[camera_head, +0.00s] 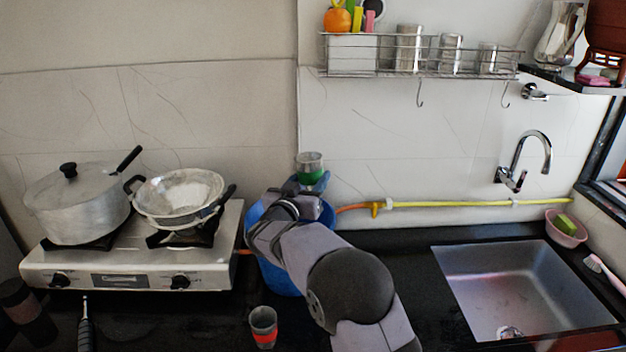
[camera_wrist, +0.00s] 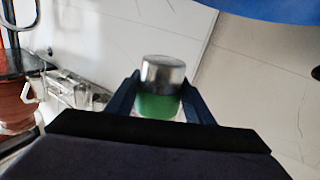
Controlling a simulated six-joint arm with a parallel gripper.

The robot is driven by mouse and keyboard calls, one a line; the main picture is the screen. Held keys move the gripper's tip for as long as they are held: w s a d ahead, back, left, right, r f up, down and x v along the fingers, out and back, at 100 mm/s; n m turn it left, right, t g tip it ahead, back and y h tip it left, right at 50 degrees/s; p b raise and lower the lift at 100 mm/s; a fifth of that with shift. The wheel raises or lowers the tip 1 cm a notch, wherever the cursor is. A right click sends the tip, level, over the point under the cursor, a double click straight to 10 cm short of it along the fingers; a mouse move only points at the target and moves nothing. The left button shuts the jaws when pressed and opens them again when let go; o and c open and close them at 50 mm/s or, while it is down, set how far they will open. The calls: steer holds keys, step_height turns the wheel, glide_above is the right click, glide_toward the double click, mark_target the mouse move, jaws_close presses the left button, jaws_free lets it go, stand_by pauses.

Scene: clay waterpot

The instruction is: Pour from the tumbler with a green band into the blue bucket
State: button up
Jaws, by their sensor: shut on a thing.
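The tumbler with a green band (camera_head: 309,167) is silver above and green below, held up in front of the back wall. It looks close to upright in the head view, and its contents cannot be made out. My gripper (camera_head: 311,184) is shut on it, with one dark blue finger on each side in the wrist view (camera_wrist: 158,98). The blue bucket (camera_head: 284,281) stands on the dark counter below the tumbler, right of the stove. My arm hides much of the bucket and its opening. A blue surface, likely the bucket (camera_wrist: 265,8), shows at the wrist view's top right.
A tumbler with a red band (camera_head: 263,326) stands on the counter in front of the bucket. The stove (camera_head: 130,278) with a lidded pot (camera_head: 75,210) and a strainer pan (camera_head: 180,200) is left. A yellow hose (camera_head: 460,204) runs along the wall toward the sink (camera_head: 520,285).

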steer(key=shift+s+d+f+n+g+p, duration=0.15)
steer(key=shift+d+f+n+p, duration=0.1)
steer(key=shift+f+n+p, duration=0.4)
steer(key=shift+s+d+f+n+g+p, duration=0.1)
steer(key=shift+d+f+n+g+p, duration=0.1)
steer(key=shift+f+n+p, duration=0.5)
steer(key=shift+s+d+f+n+g+p, duration=0.15)
steer(key=shift+d+f+n+p, duration=0.15)
steer(key=shift+n+p, duration=0.6)
steer(key=f+n, duration=0.1)
steer(key=f+n+p, duration=0.1)
steer(key=n, duration=0.1)
steer(key=shift+s+d+f+n+g+h, duration=0.25)
steer(key=shift+d+f+g+h, duration=0.05)
steer(key=shift+d+f, duration=0.1)
steer(key=shift+n+p, duration=0.4)
steer(key=shift+p, duration=1.1)
steer(key=shift+s+d+f+n+g+p, duration=0.1)
steer(key=shift+f+n+g+p, duration=0.35)
steer(key=shift+p, duration=0.3)
steer(key=shift+r+n+p, duration=0.2)
steer(key=shift+n+p, duration=0.25)
steer(key=shift+p, duration=0.45)
steer(key=shift+f+p, duration=0.15)
steer(key=shift+p, duration=0.25)
steer(key=shift+n+h+p, duration=0.3)
steer(key=shift+n+p, duration=0.5)
steer(key=shift+p, duration=0.2)
